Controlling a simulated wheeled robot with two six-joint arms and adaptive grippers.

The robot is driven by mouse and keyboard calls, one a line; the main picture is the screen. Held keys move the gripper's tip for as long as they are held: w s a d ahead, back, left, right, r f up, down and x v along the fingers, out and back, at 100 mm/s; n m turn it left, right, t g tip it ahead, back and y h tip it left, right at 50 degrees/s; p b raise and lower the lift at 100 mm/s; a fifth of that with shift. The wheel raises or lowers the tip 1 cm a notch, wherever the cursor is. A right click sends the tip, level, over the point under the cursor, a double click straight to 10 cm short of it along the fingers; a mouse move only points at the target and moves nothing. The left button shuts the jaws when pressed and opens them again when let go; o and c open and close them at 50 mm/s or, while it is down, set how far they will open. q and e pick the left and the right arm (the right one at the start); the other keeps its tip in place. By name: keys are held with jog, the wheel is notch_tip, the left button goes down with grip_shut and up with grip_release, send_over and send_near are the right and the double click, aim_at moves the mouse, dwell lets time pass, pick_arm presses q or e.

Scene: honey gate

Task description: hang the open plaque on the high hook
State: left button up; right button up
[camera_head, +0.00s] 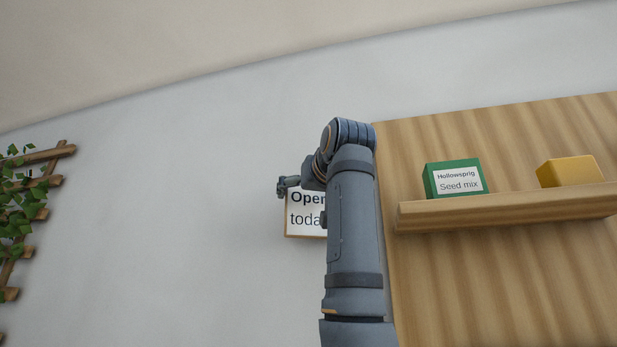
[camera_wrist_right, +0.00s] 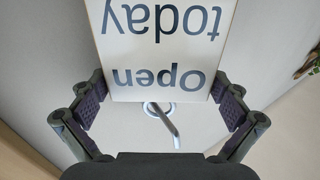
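The open plaque (camera_head: 302,222), a white board with "Open today" and a wooden rim, is against or close to the pale wall, partly hidden by my right arm. The right wrist view shows the plaque (camera_wrist_right: 160,45) upside down. My right gripper (camera_head: 300,187) is at its upper part. A grey hook (camera_wrist_right: 165,120) with a round pale base shows just beyond the plaque's top edge. Whether the plaque is on the hook I cannot tell. My left gripper is not in view.
A wooden panel with a shelf (camera_head: 510,209) is right of my arm. A green seed mix box (camera_head: 455,179) and a yellow block (camera_head: 570,172) stand on the shelf. A trellis with leaves (camera_head: 25,210) is at far left. The wall between is bare.

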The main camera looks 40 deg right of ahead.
jog(key=shift+s, duration=0.2)
jog(key=v, duration=1.1)
jog(key=shift+s+a, duration=0.15)
jog(key=shift+s, duration=0.2)
jog(key=shift+w, duration=0.1)
jog(key=s+a+b, duration=0.1)
jog(key=s+a, duration=0.5)
jog(key=a, duration=0.1)
jog(key=shift+d, duration=0.1)
